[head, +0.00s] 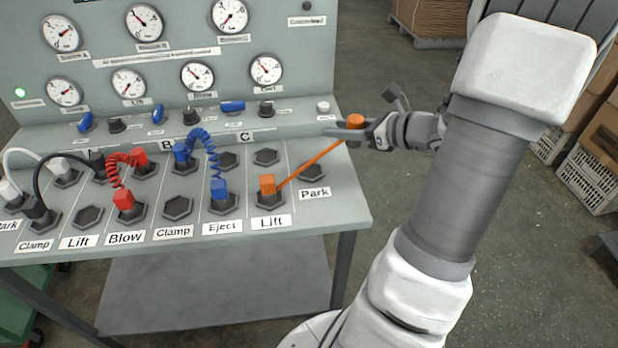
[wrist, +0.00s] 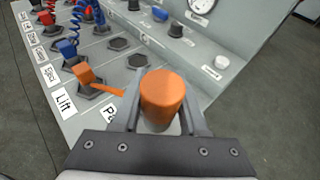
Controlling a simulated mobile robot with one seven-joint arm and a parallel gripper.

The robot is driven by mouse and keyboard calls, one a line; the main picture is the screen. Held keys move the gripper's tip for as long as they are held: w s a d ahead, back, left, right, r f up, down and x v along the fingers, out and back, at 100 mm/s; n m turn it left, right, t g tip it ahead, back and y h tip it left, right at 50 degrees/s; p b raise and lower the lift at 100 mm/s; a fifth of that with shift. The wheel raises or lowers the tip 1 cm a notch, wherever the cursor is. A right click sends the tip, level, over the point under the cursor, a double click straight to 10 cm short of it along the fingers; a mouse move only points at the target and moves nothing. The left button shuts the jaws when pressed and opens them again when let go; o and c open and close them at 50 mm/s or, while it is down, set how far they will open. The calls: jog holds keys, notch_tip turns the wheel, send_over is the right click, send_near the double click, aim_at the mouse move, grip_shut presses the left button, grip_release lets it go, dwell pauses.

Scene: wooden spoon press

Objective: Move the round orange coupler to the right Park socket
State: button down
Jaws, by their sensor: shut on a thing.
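My gripper (head: 347,131) is shut on the round orange coupler (head: 355,120) and holds it above the panel's right end, beyond the right Park label (head: 314,193). In the wrist view the coupler (wrist: 163,97) stands between the two fingers. A straight orange hose (head: 312,163) runs from it to a square orange plug (head: 267,185), which sits in the right Lift socket. The right Park socket (head: 305,172) is an empty dark hexagon behind its label. In the wrist view the Park label is partly hidden by my gripper.
Blue coiled hose (head: 208,150), red coiled hose (head: 124,160) and a black hose occupy sockets further left. The upright gauge panel (head: 300,50) with knobs and switches rises behind. Open floor lies right of the bench; crates (head: 590,180) stand at far right.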

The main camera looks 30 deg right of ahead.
jog(key=shift+s+d+f+b, duration=0.15)
jog(key=shift+s+d+b, duration=0.05)
jog(key=shift+s, duration=0.25)
jog(key=shift+s+d+f+b, duration=0.1)
jog(key=shift+s+d+b, duration=0.05)
jog(key=shift+s, duration=0.25)
jog(key=b, duration=0.4)
send_over(301, 167)
notch_tip(301, 167, down, 7)
jog(key=shift+r, duration=0.15)
jog(key=shift+f+b, duration=1.05)
jog(key=shift+f, duration=0.9)
jog(key=shift+f, duration=0.1)
jog(key=shift+f, duration=0.15)
jog(key=shift+c, duration=2.2)
grip_release()
